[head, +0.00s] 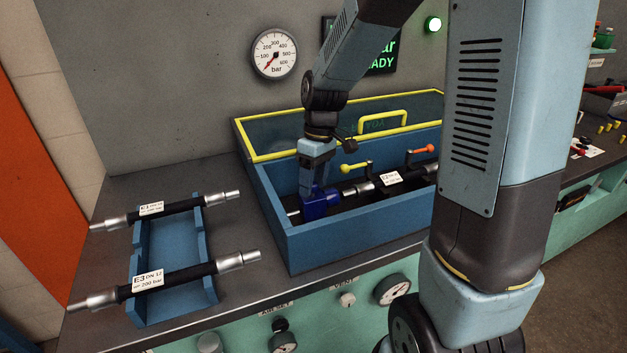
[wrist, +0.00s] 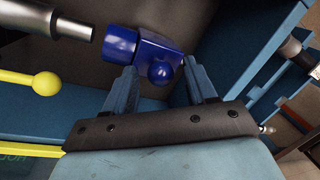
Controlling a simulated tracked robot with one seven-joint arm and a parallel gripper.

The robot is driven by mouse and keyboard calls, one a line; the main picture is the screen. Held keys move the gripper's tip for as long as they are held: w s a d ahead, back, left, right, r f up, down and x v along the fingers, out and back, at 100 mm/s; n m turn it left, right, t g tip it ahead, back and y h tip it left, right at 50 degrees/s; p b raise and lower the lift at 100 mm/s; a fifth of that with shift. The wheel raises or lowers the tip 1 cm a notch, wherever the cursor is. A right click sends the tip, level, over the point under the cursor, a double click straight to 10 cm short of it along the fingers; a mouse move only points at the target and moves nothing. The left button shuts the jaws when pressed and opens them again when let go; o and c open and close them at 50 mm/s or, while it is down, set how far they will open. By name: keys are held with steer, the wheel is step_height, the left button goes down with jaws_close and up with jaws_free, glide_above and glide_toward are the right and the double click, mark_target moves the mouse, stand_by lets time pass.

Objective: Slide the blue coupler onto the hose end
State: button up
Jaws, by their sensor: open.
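The blue coupler (head: 318,207) sits low in the left part of the blue box, and in the wrist view it (wrist: 122,42) shows a round socket, a block and a ball-shaped knob. The silver hose end (wrist: 68,20) points at the socket with a narrow gap between them. In the head view this hose (head: 391,179), black with a white label, lies along the box to the right of the coupler. My gripper (head: 315,178) points down right over the coupler. In the wrist view its open fingers (wrist: 160,70) stand either side of the coupler's knob end; contact is unclear.
The blue box (head: 340,243) has high walls and a yellow-framed guard (head: 283,150) behind. A yellow-knobbed lever (head: 350,168) and an orange-knobbed lever (head: 420,151) stand by the hose. Two labelled hoses (head: 165,208) (head: 165,278) lie across a blue rack on the left.

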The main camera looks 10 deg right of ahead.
jaws_close()
stand_by(0.4)
